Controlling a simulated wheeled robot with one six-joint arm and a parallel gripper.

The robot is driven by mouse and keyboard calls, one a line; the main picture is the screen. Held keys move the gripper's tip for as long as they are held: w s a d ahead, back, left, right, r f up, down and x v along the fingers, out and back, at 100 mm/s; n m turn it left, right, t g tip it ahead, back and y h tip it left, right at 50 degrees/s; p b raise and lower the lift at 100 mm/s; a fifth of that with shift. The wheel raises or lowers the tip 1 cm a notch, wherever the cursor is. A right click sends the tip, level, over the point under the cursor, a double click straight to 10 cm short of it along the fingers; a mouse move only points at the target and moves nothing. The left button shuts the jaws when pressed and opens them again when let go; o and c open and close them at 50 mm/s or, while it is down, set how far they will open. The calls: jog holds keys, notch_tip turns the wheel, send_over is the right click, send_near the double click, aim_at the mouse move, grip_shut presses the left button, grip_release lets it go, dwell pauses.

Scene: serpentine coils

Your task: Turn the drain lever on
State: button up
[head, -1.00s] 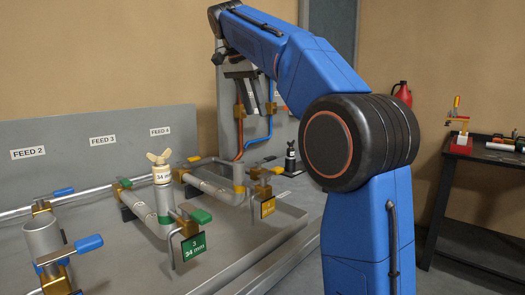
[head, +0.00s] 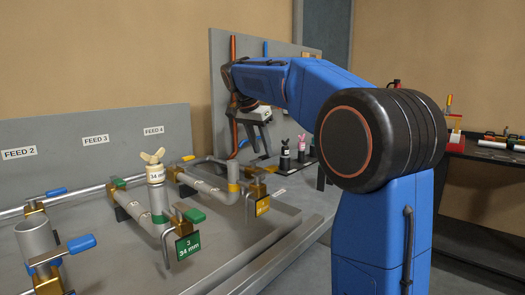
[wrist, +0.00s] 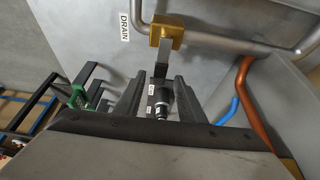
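The drain valve shows in the wrist view as a brass block (wrist: 166,38) on a grey pipe, beside a DRAIN label (wrist: 124,27). A dark flat lever (wrist: 161,72) sticks out from the block towards my gripper. My gripper (wrist: 157,92) has its two dark fingers apart, one on each side of the lever's line. I cannot tell whether either finger touches the lever. A black and silver cylindrical piece (wrist: 160,101) shows between the fingers; whether it is part of the lever is unclear. In the head view my gripper (head: 257,145) points down near the back panel; the drain lever cannot be made out there.
Orange (wrist: 246,85) and blue (wrist: 229,111) pipes run right of the fingers in the wrist view. Tagged black (head: 285,155) and pink (head: 301,150) plugs stand right of my gripper in the head view. Feed pipes with coloured levers (head: 195,215) fill the bench at left.

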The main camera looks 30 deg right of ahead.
jog(key=shift+w+d+f, duration=0.1)
jog(key=shift+d+f, duration=0.15)
jog(key=shift+f, duration=0.35)
grip_shut()
